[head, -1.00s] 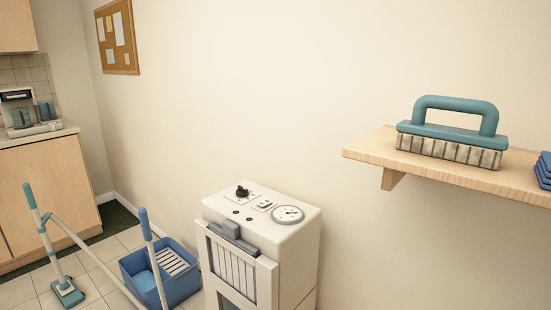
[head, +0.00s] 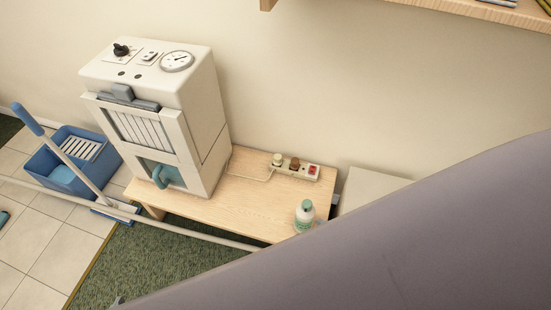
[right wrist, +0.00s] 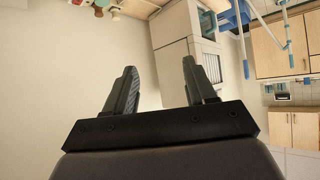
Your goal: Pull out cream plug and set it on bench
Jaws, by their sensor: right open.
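The cream plug (head: 277,158) sits in the left end of a white power strip (head: 303,172), at the back of a light wooden bench (head: 250,209). A cord runs from it toward the machine. A brown plug (head: 295,163) sits beside it, and a red switch (head: 312,170) is at the strip's right end. My right gripper (right wrist: 160,76) is open, with nothing between its fingers in the right wrist view. It is apart from the strip; small blurred items at that view's top edge are hard to tell. My left gripper is not in view.
A white machine with a dial (head: 160,105) stands on the bench's left. A white and green bottle (head: 304,214) stands near the front right. My grey arm covers the lower right. A blue mop bucket (head: 72,165) is at left. The bench's middle is clear.

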